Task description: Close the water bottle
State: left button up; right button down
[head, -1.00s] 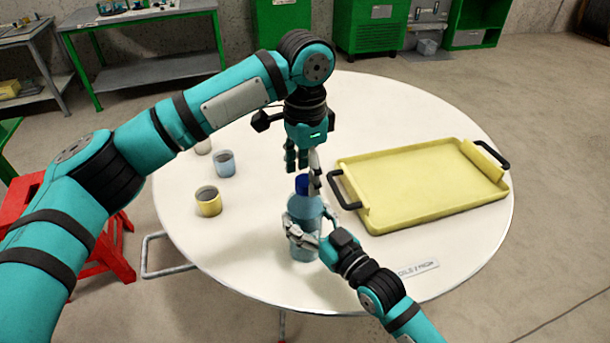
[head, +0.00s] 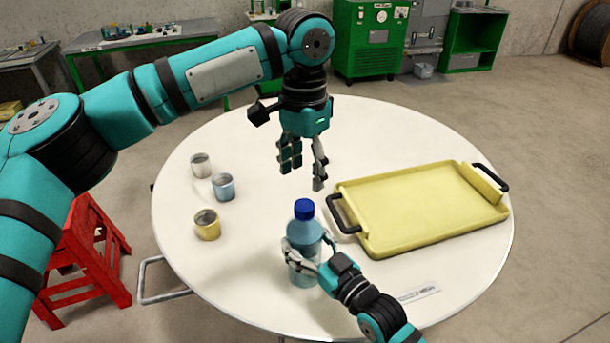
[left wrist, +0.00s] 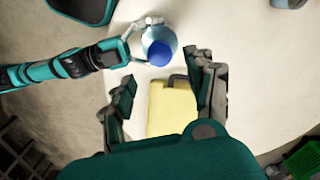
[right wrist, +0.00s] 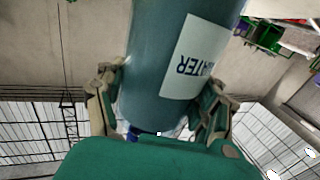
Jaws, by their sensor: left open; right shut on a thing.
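The water bottle (head: 304,235) stands upright near the front of the round white table, a translucent blue bottle. Its dark blue cap (head: 304,208) sits on the mouth; it also shows in the left wrist view (left wrist: 159,53). My right gripper (head: 303,257) is shut around the bottle's body from the front right. In the right wrist view the bottle's label (right wrist: 193,60) shows between the fingers. My left gripper (head: 304,178) is open and empty, above and behind the cap, apart from it. How tightly the cap sits is not visible.
A yellow tray (head: 380,248) with black handles lies right of the bottle. Three cups, yellow (head: 207,226), blue (head: 223,188) and grey (head: 201,166), stand at the left. The white table (head: 250,270) is clear between.

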aim_at(304, 204)
pick_arm(q)
jog(key=shift+f, duration=4.05)
grip_shut()
jog(key=shift+o, duration=0.9)
grip_release()
